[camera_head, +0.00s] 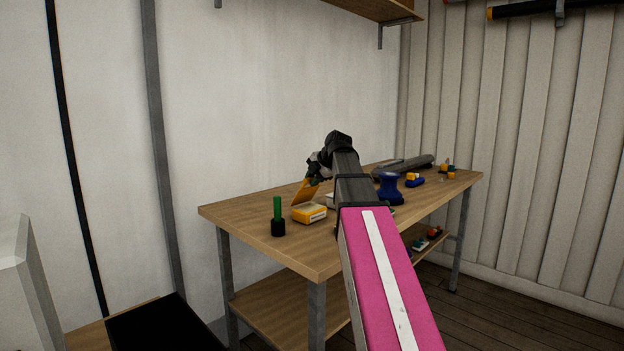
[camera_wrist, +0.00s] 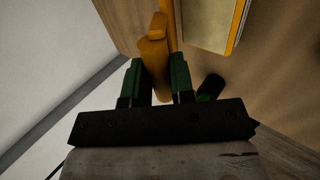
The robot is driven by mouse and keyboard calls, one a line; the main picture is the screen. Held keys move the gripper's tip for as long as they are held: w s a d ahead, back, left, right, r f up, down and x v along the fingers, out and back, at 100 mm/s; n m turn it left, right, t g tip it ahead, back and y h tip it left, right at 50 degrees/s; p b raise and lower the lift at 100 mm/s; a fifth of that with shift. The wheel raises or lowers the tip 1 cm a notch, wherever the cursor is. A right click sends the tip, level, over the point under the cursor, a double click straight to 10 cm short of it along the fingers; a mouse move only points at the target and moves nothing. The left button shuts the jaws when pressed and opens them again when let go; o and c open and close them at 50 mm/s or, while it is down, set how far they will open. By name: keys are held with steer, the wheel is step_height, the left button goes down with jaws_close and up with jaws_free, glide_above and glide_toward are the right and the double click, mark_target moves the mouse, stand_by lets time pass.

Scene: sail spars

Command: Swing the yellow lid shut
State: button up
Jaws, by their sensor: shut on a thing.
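The yellow lid (camera_head: 304,192) stands up steeply, tilted open above its yellow box (camera_head: 309,214) on the wooden bench. My gripper (camera_head: 315,179) is at the lid's upper edge. In the wrist view, the green fingers of my gripper (camera_wrist: 157,62) are on either side of a yellow part of the lid (camera_wrist: 154,48), shut on it. The box also shows in the wrist view (camera_wrist: 212,20), at the upper right, with a pale inside and a yellow rim. My arm hides part of the bench behind the box.
A green and black upright object (camera_head: 277,212) stands on the bench (camera_head: 300,250) left of the box, near the front edge. A blue object (camera_head: 390,187), a grey tool (camera_head: 405,164) and smaller items lie to the right. A shelf hangs above on the wall.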

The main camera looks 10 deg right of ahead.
steer(key=shift+s+d+f, duration=0.65)
steer(key=shift+s+f, duration=0.25)
steer(key=shift+s, duration=0.1)
